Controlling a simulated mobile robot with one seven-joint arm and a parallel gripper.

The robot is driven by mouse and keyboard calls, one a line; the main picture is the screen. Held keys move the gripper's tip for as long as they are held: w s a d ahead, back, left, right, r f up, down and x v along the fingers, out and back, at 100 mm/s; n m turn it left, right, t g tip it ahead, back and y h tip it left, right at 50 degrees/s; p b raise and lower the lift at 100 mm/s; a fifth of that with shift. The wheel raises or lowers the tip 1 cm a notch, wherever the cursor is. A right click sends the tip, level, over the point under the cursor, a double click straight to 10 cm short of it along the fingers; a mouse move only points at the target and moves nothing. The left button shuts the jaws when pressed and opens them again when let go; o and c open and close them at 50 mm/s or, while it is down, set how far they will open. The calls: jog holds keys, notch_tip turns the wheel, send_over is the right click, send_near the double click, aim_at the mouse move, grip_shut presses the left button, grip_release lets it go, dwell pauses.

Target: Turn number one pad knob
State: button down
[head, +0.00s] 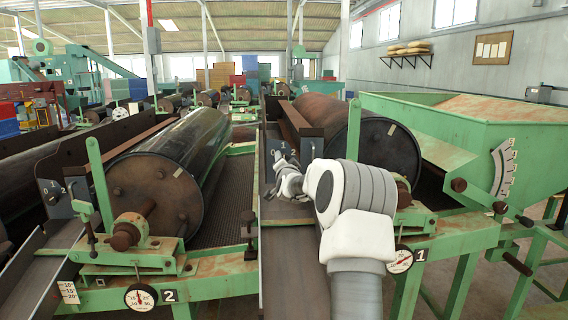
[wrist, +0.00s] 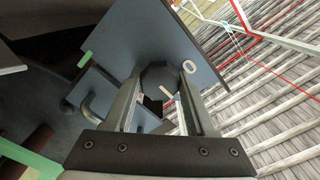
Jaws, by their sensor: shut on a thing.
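The number one pad knob (wrist: 158,77) is a dark round knob on a blue-grey plate (wrist: 205,68) with the white marks 1 and 0. In the wrist view, my gripper (wrist: 158,92) has its two fingers on either side of this knob and is shut on it. In the head view, my gripper (head: 281,163) reaches the marked plate (head: 284,148) at the left side of the drum machine labelled 1 (head: 420,254). There the knob is hidden behind my gripper. Its exact pointer angle cannot be told.
A second machine, labelled 2 (head: 168,296), with a large dark drum (head: 165,165) stands at the left, with its own marked plate (head: 60,195). The number one drum (head: 380,145) is right of my arm. A green hopper (head: 450,125) stands at the far right.

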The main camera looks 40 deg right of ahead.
jog(key=shift+c, duration=1.1)
grip_release()
jog(key=b+v, duration=0.1)
jog(key=v, duration=1.6)
jog(key=shift+a, duration=0.2)
jog(key=shift+s, duration=0.1)
